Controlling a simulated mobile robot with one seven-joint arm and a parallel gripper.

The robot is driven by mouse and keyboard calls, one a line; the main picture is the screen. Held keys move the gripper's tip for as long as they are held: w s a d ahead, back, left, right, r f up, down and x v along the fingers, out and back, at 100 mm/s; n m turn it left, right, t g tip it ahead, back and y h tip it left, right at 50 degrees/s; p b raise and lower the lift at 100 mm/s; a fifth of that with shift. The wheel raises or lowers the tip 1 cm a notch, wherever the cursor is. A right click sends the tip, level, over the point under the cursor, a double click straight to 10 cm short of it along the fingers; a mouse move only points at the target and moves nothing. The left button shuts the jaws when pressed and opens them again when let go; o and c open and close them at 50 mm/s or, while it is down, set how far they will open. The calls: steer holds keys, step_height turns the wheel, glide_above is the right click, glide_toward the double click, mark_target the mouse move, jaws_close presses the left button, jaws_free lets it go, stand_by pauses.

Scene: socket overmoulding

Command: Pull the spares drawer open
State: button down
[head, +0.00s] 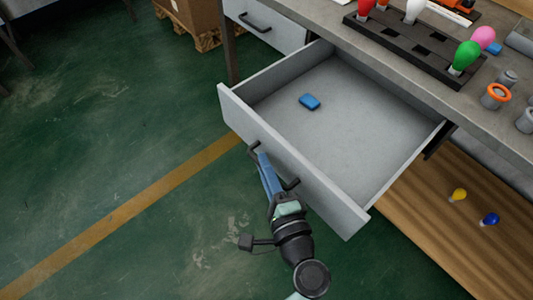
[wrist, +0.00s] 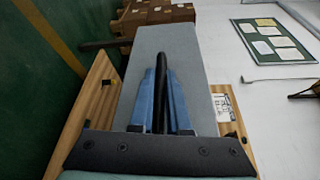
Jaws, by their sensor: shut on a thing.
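The spares drawer (head: 375,150) is a grey drawer under the bench and stands far out, with its inside in view. A small blue block (head: 309,101) lies in it towards the back left. Its front panel (head: 335,201) carries a dark bar handle (head: 253,148). My gripper (head: 262,158) is at this handle, outside the front panel. In the wrist view the blue fingers of my gripper (wrist: 160,95) are shut on the dark handle (wrist: 163,65), which runs between them along the grey panel (wrist: 190,70).
A second, closed drawer (head: 265,25) with its own handle is further left. The bench top (head: 400,75) holds a dark rack (head: 420,50) with coloured bulbs. A yellow bulb (head: 459,195) and a blue bulb (head: 489,219) lie on a low wooden shelf (head: 430,220).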

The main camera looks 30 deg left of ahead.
steer(key=shift+d, duration=0.1)
steer(key=c, duration=0.9)
jaws_free()
steer(key=p+v, duration=0.2)
steer(key=v, duration=1.1)
steer(key=shift+f, duration=0.1)
